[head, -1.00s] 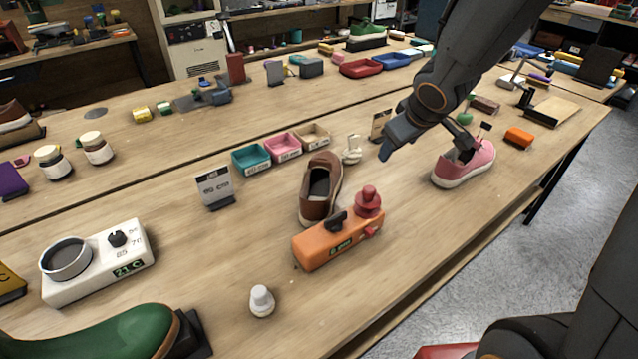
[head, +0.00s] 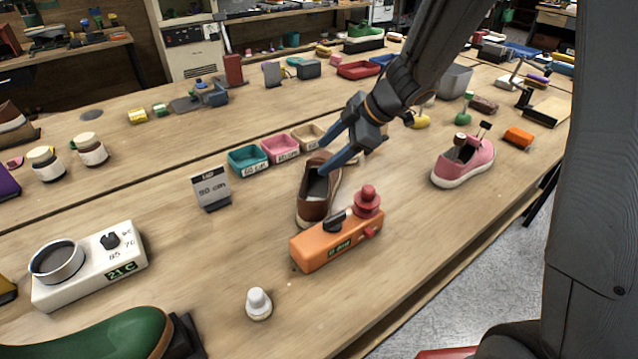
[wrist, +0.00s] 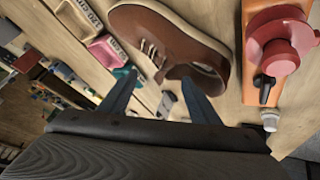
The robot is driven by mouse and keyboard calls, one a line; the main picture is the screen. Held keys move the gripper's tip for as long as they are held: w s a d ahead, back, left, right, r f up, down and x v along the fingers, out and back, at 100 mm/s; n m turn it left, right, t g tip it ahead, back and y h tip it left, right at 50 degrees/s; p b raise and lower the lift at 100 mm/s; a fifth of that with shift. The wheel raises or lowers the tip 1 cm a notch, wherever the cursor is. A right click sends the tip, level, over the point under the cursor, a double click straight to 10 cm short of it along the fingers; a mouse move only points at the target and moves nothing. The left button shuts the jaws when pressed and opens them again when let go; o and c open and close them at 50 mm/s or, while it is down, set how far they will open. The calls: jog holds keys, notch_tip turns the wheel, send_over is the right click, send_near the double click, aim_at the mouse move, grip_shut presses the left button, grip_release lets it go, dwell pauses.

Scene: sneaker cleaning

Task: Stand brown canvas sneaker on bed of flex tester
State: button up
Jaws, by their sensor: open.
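The brown sneaker (head: 313,211) stands on the table left of centre, its dark opening facing up. It also shows in the wrist view (wrist: 160,28), with its laces visible. My gripper (head: 324,156) is open over the sneaker. In the wrist view its fingers (wrist: 159,80) are spread: one tip overlaps the sneaker's opening, the other is beside its upper. I cannot tell whether either touches. An orange device (head: 318,250) with a black lever and red knob sits right in front of the sneaker; it also shows in the wrist view (wrist: 262,88). I cannot tell whether it is the flex tester.
A pink sneaker (head: 462,162) stands to the right. Small teal (head: 248,161) and pink (head: 280,149) bins are behind the brown sneaker. A sign (head: 210,188) and a white device (head: 92,264) stand left. A white knob-like piece (head: 258,304) is in front. Table right of the orange device is clear.

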aim_at(324, 160)
jog(key=x, duration=0.5)
jog(key=shift+w+d+f, duration=0.2)
jog(key=shift+d+f, duration=0.05)
grip_shut()
